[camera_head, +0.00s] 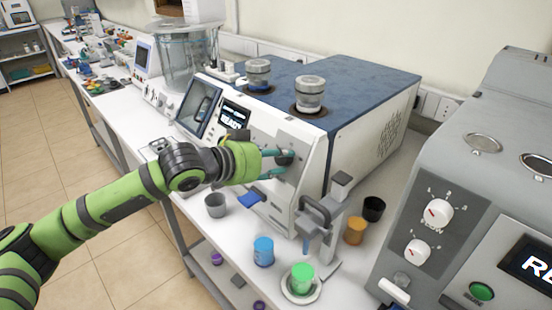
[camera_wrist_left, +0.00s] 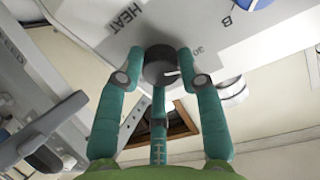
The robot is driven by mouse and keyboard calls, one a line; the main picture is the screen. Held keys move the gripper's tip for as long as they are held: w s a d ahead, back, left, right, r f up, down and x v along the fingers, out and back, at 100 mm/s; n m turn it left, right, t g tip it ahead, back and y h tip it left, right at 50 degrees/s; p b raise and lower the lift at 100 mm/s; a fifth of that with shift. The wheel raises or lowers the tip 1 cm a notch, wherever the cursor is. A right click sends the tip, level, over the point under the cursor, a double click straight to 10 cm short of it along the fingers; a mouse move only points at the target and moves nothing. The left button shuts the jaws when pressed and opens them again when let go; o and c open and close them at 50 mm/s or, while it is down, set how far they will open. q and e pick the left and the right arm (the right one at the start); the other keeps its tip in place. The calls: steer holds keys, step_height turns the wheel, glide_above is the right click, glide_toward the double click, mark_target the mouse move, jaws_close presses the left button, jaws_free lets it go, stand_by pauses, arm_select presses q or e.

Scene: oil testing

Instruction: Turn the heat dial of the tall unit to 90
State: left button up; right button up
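The tall unit (camera_head: 362,88) is white with a blue top and stands in the middle of the head view. Its dark round heat dial (camera_head: 285,157) is on the front panel. In the left wrist view the dial (camera_wrist_left: 160,66) sits beside the printed word HEAT, with a 30 at its right and a pale mark on its right side. My left gripper (camera_head: 280,163) has its teal fingers around the dial; in the wrist view the fingertips (camera_wrist_left: 160,55) appear to press on its sides. The dial's other numbers are hidden or out of view. My right gripper is not in view.
A grey unit (camera_head: 462,170) with two white dials stands close at the right. A small clamp stand (camera_head: 318,215) is just right of my gripper. Blue (camera_head: 263,251), green (camera_head: 302,278) and grey (camera_head: 215,205) cups stand on the white bench in front. Open floor lies left.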

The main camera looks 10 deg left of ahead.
arm_select(q)
steer(key=shift+f, duration=0.1)
steer(key=shift+c, duration=0.8)
